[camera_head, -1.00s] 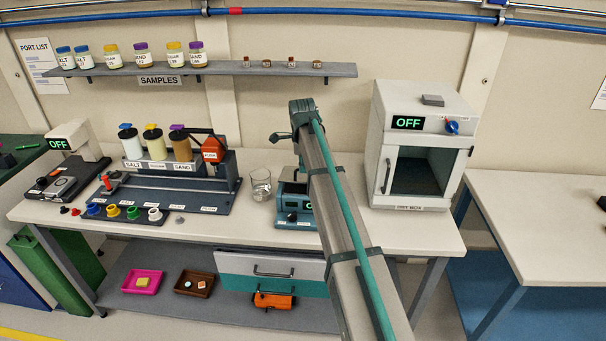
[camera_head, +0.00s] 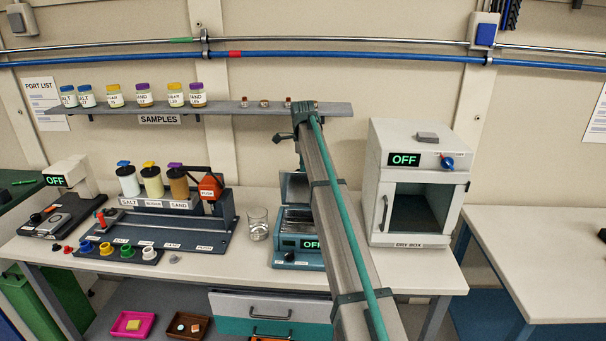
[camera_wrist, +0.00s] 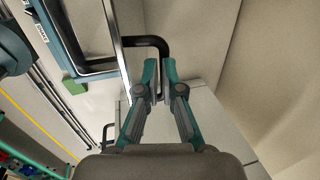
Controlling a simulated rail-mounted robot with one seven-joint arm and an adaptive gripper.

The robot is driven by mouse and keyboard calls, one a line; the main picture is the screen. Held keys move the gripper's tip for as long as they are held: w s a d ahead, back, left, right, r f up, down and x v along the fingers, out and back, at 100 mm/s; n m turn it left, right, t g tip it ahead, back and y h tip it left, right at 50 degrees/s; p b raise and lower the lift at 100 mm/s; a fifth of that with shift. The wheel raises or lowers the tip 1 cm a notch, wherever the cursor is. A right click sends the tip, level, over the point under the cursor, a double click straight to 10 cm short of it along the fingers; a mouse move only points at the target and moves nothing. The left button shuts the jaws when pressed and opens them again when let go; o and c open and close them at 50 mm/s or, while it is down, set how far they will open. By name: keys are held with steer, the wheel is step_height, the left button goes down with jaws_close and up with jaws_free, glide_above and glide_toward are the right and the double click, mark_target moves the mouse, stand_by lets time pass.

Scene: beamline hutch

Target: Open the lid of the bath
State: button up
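The bath (camera_head: 298,258) is a small teal box with a lit OFF display, on the bench at the middle of the head view. Its lid (camera_head: 294,187) stands raised at the back, and the grey top of the bath shows in front of it. My arm hides its right side. In the wrist view, a black bent handle (camera_wrist: 150,41) joins a teal-edged part at upper left. My gripper (camera_wrist: 159,78) has its fingers close together, with the handle's end bar between the tips.
A glass beaker (camera_head: 258,224) stands just left of the bath. A dispenser rack (camera_head: 170,240) is farther left, and a white oven (camera_head: 417,190) is to the right. The sample shelf (camera_head: 235,109) runs above the bath. Bare bench lies in front of the oven.

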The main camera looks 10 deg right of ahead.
steer(key=shift+o, duration=1.3)
steer(key=shift+s+f, duration=0.25)
steer(key=shift+f, duration=0.2)
steer(key=shift+s+f, duration=0.2)
steer(key=shift+f, duration=0.25)
steer(key=shift+o, duration=1)
steer(key=shift+f, duration=0.15)
steer(key=w+v, duration=0.1)
steer(key=v, duration=1.1)
steer(key=shift+r, duration=0.2)
